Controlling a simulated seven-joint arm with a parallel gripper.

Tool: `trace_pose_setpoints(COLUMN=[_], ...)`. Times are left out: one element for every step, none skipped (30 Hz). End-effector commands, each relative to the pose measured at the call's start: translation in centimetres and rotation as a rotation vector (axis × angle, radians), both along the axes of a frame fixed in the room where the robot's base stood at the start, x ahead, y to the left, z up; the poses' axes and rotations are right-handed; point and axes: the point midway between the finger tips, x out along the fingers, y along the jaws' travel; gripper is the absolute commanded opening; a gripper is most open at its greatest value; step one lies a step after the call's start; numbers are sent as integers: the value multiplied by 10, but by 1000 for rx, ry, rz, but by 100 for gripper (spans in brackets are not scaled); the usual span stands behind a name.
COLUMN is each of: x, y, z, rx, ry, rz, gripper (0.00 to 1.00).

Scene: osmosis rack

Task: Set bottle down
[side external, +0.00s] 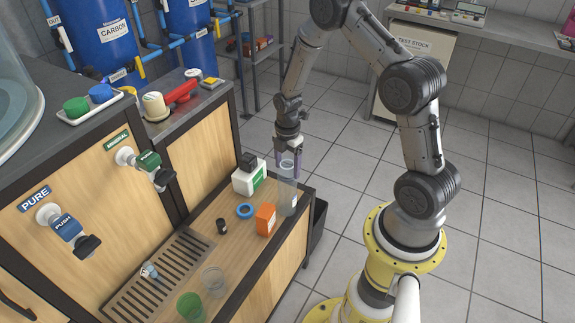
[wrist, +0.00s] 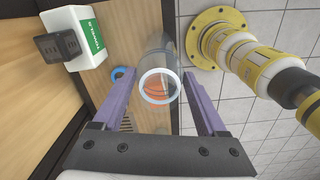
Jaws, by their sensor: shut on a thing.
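A tall clear bottle (side external: 287,195) stands upright at the far right end of the wooden bench shelf. Its open round mouth (wrist: 160,86) faces the wrist camera. My gripper (side external: 288,172) comes down from above with its purple fingers around the bottle's upper part. In the wrist view the fingers (wrist: 158,76) lie on either side of the bottle, and my gripper is shut on it. The bottle's base appears at shelf level, but I cannot tell whether it touches the surface.
An orange box (side external: 265,219), a blue ring (side external: 245,211) and a small black cylinder (side external: 222,226) are nearer.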

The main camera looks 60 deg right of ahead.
Motion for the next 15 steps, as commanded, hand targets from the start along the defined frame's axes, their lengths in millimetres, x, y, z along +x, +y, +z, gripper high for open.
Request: trace_pose_setpoints(x=[0, 0, 0, 0, 0, 0, 0, 0, 0, 0, 0, 0, 0, 0, 0], y=[0, 0, 0, 0, 0, 0, 0, 0, 0, 0, 0, 0, 0, 0, 0], z=[0, -1, -2, -3, -3, -3, -3, -3, -3, -3, -3, -3, -3, -3, -2], rx=[0, 0, 0, 0, 0, 0, 0, 0, 0, 0, 0, 0, 0, 0, 0], ry=[0, 0, 0, 0, -1, -1, -1, -1, -1, -1, -1, -1, 0, 0, 0], rz=[0, 0, 0, 0, 0, 0, 0, 0, 0, 0, 0, 0, 0, 0, 0], gripper=[0, 0, 0, 0, 77, 84, 89, 95, 100, 100, 100, 100, 100, 100, 100])
